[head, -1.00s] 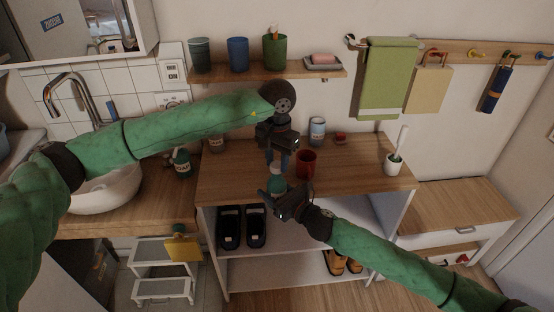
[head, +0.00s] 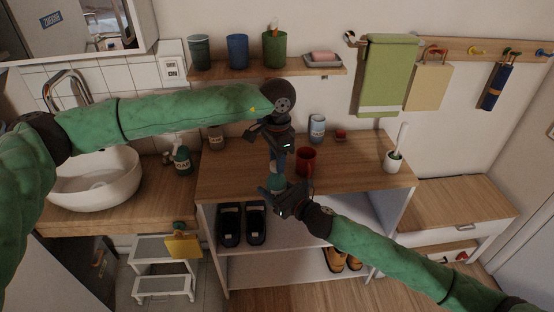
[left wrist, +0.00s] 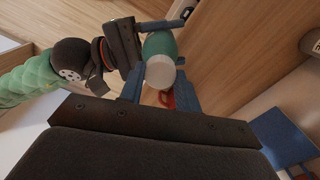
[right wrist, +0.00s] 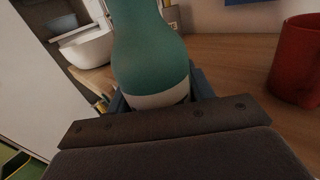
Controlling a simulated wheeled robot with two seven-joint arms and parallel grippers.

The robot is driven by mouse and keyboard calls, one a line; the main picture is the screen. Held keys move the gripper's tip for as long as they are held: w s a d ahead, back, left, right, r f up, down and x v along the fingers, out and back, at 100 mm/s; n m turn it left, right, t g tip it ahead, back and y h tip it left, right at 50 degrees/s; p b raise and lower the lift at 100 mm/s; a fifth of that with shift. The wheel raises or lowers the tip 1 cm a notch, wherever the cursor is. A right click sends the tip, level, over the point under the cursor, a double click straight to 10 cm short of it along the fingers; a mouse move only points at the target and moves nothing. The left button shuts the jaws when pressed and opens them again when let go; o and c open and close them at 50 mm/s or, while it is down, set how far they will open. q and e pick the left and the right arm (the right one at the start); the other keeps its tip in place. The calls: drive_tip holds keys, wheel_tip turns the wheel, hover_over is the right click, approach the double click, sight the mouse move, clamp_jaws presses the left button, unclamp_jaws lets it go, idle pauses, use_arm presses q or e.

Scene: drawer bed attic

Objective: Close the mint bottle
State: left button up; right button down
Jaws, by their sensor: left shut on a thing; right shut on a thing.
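The mint bottle (head: 277,184) is teal with a pale band and stands about upright above the front edge of the wooden counter. My right gripper (head: 272,193) is shut around its lower part; the right wrist view shows the teal body (right wrist: 148,55) between the fingers, with its top out of frame. My left gripper (head: 278,164) points down right above the bottle. In the left wrist view a pale cap-like end (left wrist: 160,73) sits between its blue fingers, against the teal bottle (left wrist: 160,45). I cannot tell whether this cap is seated on the neck.
A red mug (head: 306,161) stands close to the right of the grippers. A blue-and-white cup (head: 317,128), a toilet-brush holder (head: 394,161) and a soap bottle (head: 182,160) are farther off. A shelf (head: 255,73) with cups hangs above. Shoes (head: 230,225) stand under the counter.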

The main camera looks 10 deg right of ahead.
use_arm(q)
drive_tip(key=o, duration=0.9)
drive_tip(key=shift+o, duration=0.2)
drive_tip(key=shift+r, duration=2.25)
drive_tip(key=shift+c, duration=0.2)
